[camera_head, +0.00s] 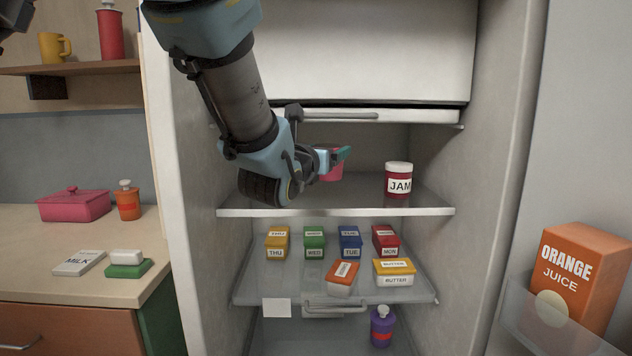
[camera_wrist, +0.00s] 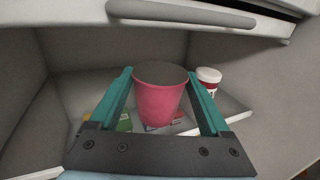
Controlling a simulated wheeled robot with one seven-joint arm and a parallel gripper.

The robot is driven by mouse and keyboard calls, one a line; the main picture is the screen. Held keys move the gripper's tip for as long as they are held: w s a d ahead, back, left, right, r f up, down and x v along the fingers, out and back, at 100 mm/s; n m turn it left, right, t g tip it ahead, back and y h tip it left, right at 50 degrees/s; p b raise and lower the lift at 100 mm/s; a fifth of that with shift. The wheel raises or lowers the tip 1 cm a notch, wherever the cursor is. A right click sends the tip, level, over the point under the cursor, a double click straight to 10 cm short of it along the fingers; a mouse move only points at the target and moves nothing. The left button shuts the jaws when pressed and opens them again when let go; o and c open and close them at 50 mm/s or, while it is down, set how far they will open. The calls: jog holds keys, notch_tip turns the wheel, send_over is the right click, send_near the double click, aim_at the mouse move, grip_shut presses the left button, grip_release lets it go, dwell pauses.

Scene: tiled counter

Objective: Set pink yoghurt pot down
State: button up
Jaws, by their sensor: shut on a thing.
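The pink yoghurt pot (camera_wrist: 158,98) is between the two teal fingers of my gripper (camera_wrist: 160,85) in the wrist view, upright. My gripper is shut on it. In the head view, my gripper (camera_head: 335,160) is inside the fridge, above the upper shelf (camera_head: 340,211) and left of the jam jar. Only part of the pink pot (camera_head: 330,171) shows there, behind my gripper. The pot seems held above the shelf, but its base is hidden by the gripper.
A red jam jar (camera_head: 398,181) with a white lid stands right on the upper shelf. The lower shelf holds several labelled boxes and a butter tub (camera_head: 394,272). The freezer compartment handle (camera_head: 340,116) is above my gripper. Orange juice (camera_head: 577,274) sits in the door at right.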

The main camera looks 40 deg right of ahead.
jog(key=w+d+p, duration=0.1)
jog(key=w+d, duration=0.4)
jog(key=w, duration=0.1)
jog(key=f, duration=0.2)
jog(key=f+p, duration=0.1)
jog(key=f, duration=0.3)
jog(key=shift+w+d+f, duration=0.25)
jog(key=shift+w+d, duration=0.05)
jog(key=shift+w, duration=0.1)
jog(key=shift+w+d+f+p, duration=0.1)
jog(key=shift+w+f+p, duration=0.05)
jog(key=shift+p, duration=0.2)
jog(key=shift+f, duration=0.1)
jog(key=shift+f, duration=0.1)
jog(key=o, duration=1.3)
